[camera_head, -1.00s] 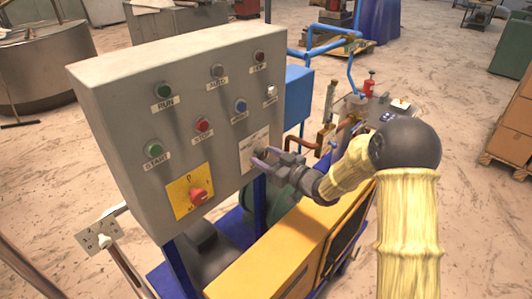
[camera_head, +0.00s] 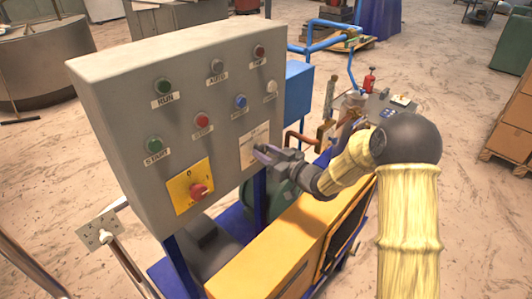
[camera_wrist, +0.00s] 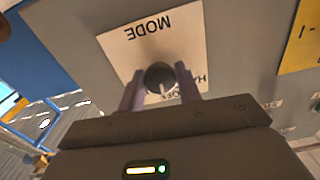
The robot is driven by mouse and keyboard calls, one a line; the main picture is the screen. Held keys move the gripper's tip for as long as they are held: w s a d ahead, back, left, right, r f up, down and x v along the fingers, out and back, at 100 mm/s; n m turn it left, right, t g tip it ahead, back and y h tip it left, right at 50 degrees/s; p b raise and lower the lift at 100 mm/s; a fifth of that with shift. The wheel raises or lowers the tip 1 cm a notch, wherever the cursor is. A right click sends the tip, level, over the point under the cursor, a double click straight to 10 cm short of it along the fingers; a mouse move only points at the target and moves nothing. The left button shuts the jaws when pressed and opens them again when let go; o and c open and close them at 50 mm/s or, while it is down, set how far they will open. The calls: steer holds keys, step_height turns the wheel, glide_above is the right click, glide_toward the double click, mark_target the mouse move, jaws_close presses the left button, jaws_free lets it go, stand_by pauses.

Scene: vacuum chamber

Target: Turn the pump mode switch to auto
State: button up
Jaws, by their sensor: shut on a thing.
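The pump mode switch (camera_wrist: 159,78) is a round dark knob with a light pointer line, on a white plate (camera_wrist: 125,46) marked MODE. The plate is upside down in the wrist view. The pointer faces down in that view, toward lettering that looks like OFF. An "HA" marking shows to its right; no auto marking is readable. My gripper (camera_wrist: 161,72) has its two purple fingers on either side of the knob, shut on it. In the head view, my gripper (camera_head: 262,152) is at the plate (camera_head: 254,140) on the grey panel's lower right and hides the knob.
The grey control box (camera_head: 130,88) carries several buttons. A red rotary switch (camera_head: 199,191) on a yellow plate sits left of my gripper. A yellow housing (camera_head: 270,254) lies below my arm, and copper and blue pipes stand to the right.

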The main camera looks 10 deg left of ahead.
steer(key=m, duration=0.5)
steer(key=shift+r+p, duration=0.1)
steer(key=shift+p, duration=0.3)
steer(key=shift+m+p, duration=0.45)
steer(key=shift+m, duration=1.25)
steer(key=o, duration=1)
steer(key=shift+s, duration=0.1)
steer(key=b+v, duration=0.5)
steer(key=v, duration=1.2)
steer(key=shift+d, duration=0.25)
